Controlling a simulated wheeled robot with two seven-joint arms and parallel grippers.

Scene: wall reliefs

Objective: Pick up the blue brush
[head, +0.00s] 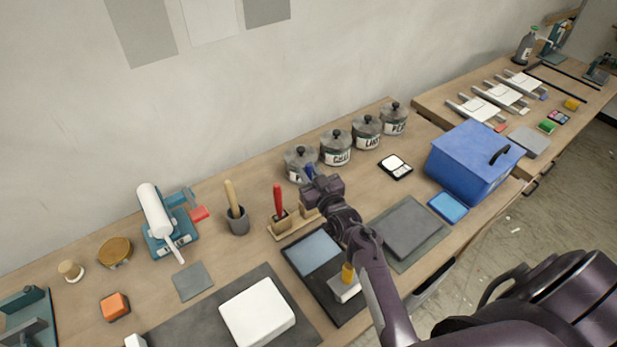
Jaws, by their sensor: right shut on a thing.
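The blue brush (310,172) shows only as a small blue handle end just above my right gripper (316,185). My right gripper is shut on it, over the right end of a light wooden holder (288,226). The gripper hides most of the brush, and I cannot tell whether the brush is clear of the holder. A red-handled brush (278,200) stands upright in the same holder, left of my gripper. My left gripper is not in view.
Several lidded grey jars (336,150) stand close behind my right gripper. A grey cup (237,220) with a wooden tool stands left of the holder. A dark tray (339,315) lies in front, under my arm. A blue box (470,165) is at the right.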

